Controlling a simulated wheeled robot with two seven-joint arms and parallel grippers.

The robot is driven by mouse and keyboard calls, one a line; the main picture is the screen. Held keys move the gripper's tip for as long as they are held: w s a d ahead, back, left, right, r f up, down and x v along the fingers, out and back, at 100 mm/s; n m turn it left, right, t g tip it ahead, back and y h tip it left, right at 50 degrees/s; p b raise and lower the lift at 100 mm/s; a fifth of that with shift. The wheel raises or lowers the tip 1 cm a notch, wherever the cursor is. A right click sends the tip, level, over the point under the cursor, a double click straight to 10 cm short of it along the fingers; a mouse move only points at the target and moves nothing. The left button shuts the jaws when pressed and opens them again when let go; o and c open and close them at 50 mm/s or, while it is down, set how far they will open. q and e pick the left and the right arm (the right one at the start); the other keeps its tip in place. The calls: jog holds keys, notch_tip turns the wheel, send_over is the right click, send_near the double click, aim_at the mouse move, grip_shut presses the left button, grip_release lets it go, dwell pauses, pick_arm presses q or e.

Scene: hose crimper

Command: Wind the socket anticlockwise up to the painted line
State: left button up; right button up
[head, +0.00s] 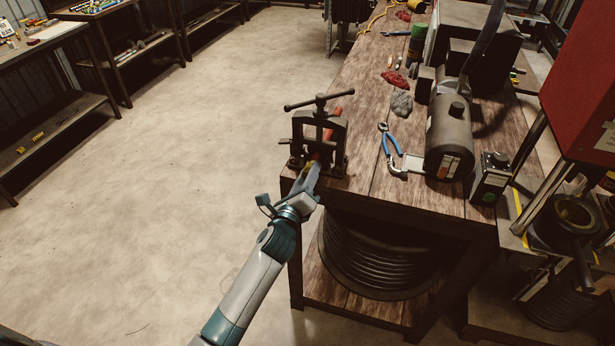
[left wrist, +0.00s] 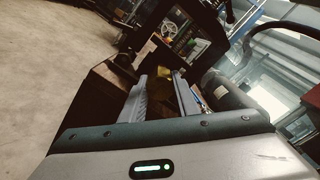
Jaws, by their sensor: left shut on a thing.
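A dark pipe vise (head: 333,135) with a T-handle stands on the near left corner of the wooden workbench. A red hose (head: 336,118) runs through it. My left gripper (head: 312,172) is at the front of the vise, shut on the socket at the hose's near end. The fingers hide most of the socket. In the left wrist view my left gripper's two fingers (left wrist: 166,95) stand either side of a small yellowish patch (left wrist: 163,71), likely the socket. I cannot make out the painted line. My right gripper is not in view.
Blue-handled pliers (head: 388,143), a grey motor-like cylinder (head: 449,140) and a small black box (head: 490,178) lie right of the vise on the workbench (head: 365,200). A black hose coil (head: 375,260) sits on the shelf below. The floor left of the bench is clear.

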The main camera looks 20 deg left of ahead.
pick_arm(q)
jog(key=m, duration=0.4)
jog(key=shift+m, duration=0.3)
jog(key=m, duration=0.6)
jog(key=shift+a+r+m, duration=0.1)
jog(key=shift+m, duration=0.2)
jog(key=m, duration=0.5)
jog(key=shift+m, duration=0.4)
jog(key=m, duration=0.6)
jog(key=shift+r+m, duration=0.1)
jog(key=shift+m, duration=0.3)
jog(key=o, duration=1)
jog(key=shift+w+f, duration=0.15)
jog(key=shift+f, duration=0.1)
